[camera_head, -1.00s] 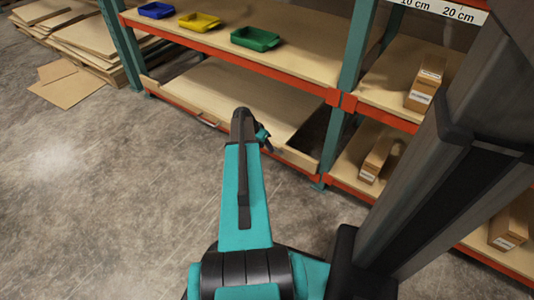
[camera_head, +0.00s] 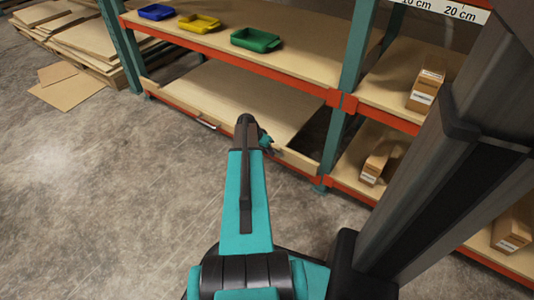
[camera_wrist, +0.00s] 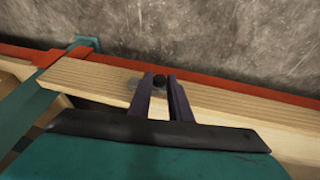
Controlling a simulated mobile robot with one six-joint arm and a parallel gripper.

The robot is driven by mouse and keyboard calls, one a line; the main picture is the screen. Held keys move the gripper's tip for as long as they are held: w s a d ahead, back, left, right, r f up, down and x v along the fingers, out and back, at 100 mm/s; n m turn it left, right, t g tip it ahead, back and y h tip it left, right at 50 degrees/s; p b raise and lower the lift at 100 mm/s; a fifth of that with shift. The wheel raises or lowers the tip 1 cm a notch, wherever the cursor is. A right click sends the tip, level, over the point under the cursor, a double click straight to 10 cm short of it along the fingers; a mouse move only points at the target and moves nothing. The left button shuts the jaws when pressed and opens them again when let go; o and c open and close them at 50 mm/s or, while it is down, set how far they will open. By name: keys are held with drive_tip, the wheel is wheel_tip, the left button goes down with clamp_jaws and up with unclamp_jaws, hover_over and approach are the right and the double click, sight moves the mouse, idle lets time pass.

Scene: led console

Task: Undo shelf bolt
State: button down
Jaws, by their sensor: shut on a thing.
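My gripper (camera_wrist: 161,92) shows in the wrist view with its two dark fingers close together on either side of a small black knob (camera_wrist: 159,81). The knob is on a grey metal plate (camera_wrist: 132,85) on the wooden front board (camera_wrist: 220,101) of the lower shelf. The fingers are shut on this knob, which I take to be the shelf bolt's. In the head view my gripper (camera_head: 266,141) is at the front of the lower wooden shelf (camera_head: 240,95), and the knob is hidden by it or too small to tell.
A silver handle (camera_head: 208,124) is on the front board left of my arm. Blue (camera_head: 156,12), yellow (camera_head: 199,22) and green (camera_head: 255,39) bins stand on the upper shelf. Boxes (camera_head: 427,88) are on the right shelves. A teal upright (camera_head: 335,140) stands right of my gripper.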

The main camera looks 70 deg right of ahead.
drive_tip(key=shift+w, duration=0.1)
drive_tip(key=shift+w+d+p, duration=0.25)
drive_tip(key=shift+w+p, duration=0.05)
drive_tip(key=shift+w, duration=0.45)
drive_tip(key=shift+w+d+p, duration=0.2)
drive_tip(key=shift+w+p, duration=0.1)
drive_tip(key=shift+w, duration=0.5)
drive_tip(key=c, duration=1.6)
unclamp_jaws()
drive_tip(key=shift+c, duration=0.2)
drive_tip(key=shift+a+r, duration=0.1)
